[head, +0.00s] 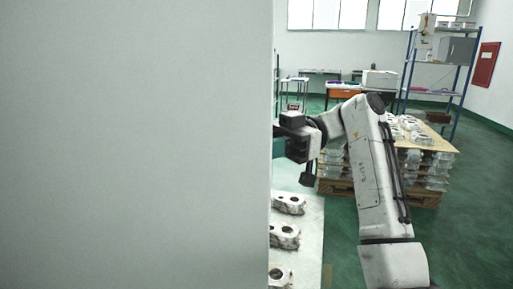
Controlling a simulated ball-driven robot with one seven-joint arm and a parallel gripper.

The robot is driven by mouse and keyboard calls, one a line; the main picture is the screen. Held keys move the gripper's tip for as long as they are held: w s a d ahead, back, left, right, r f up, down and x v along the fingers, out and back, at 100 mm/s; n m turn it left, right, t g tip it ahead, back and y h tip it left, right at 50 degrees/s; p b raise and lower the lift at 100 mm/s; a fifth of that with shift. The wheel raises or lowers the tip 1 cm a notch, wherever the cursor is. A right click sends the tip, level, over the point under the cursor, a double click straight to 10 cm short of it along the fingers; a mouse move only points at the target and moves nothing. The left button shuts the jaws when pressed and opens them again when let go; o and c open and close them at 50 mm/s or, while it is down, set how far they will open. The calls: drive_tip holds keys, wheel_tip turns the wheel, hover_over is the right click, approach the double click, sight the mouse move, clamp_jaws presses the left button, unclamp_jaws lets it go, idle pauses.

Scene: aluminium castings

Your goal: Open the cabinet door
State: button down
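A large flat grey panel (135,145) fills the left half of the head view, very close to the camera. It looks like part of the cabinet, but I cannot tell whether it is the door or a side. No handle shows on it. My gripper (284,133) is at the panel's right vertical edge, pointing left. Its fingertips are hidden or too dark to make out, so I cannot tell whether they touch anything or how far apart they are.
A pale table (310,235) with several aluminium castings (285,236) stands below my gripper. Behind my arm, a pallet (425,197) carries stacked castings. A shelf rack (462,93) stands at the back right. Green floor (470,220) is clear at the right.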

drive_tip(key=shift+s+a, duration=0.1)
drive_tip(key=shift+a, duration=0.3)
drive_tip(key=c, duration=1.4)
unclamp_jaws()
drive_tip(key=shift+o, duration=1.2)
drive_tip(key=shift+a, duration=0.35)
drive_tip(key=shift+d, duration=0.3)
